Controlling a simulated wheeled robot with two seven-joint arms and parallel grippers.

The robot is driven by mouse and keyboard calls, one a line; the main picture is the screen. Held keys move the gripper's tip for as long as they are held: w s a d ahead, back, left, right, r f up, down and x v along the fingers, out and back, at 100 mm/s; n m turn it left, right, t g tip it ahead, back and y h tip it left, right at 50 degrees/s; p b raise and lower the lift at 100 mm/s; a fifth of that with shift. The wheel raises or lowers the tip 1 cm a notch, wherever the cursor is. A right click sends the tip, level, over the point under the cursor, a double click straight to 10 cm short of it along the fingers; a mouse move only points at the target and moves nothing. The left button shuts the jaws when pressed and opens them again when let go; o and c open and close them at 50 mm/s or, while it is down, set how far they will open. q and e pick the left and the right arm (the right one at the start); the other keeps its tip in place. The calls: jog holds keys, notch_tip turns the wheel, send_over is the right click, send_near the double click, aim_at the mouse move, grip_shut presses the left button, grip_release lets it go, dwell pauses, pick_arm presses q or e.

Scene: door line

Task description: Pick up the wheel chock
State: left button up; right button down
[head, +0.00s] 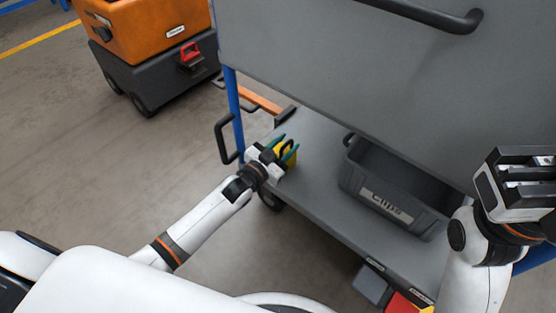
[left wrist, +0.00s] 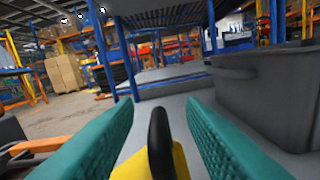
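The wheel chock (head: 291,159) is yellow with a black handle and sits on the lower grey shelf (head: 312,187) of the cart, near its left end. In the left wrist view the chock's yellow body (left wrist: 182,160) and upright black loop handle (left wrist: 158,140) show between the teal fingers. My left gripper (head: 280,147) is open, its fingers on either side of the handle with gaps to it. My right gripper (head: 525,172) is raised at the right edge, away from the chock; its fingertips are not clear.
A grey bin (head: 400,195) labelled "Clips" stands on the shelf right of the chock. The cart's large grey upper panel (head: 380,90) overhangs the shelf. A blue post (head: 234,112) and black handle (head: 225,140) are at the cart's left end. An orange vehicle (head: 150,50) stands behind left.

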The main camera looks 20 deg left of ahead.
pick_arm(q)
jog(key=shift+f+b+x, duration=0.25)
jog(key=shift+b+x, duration=0.25)
jog(key=shift+x, duration=0.7)
jog(key=shift+w+r, duration=0.15)
jog(key=shift+w, duration=0.1)
jog(key=shift+c, duration=0.3)
grip_shut()
jog(key=shift+r, duration=0.1)
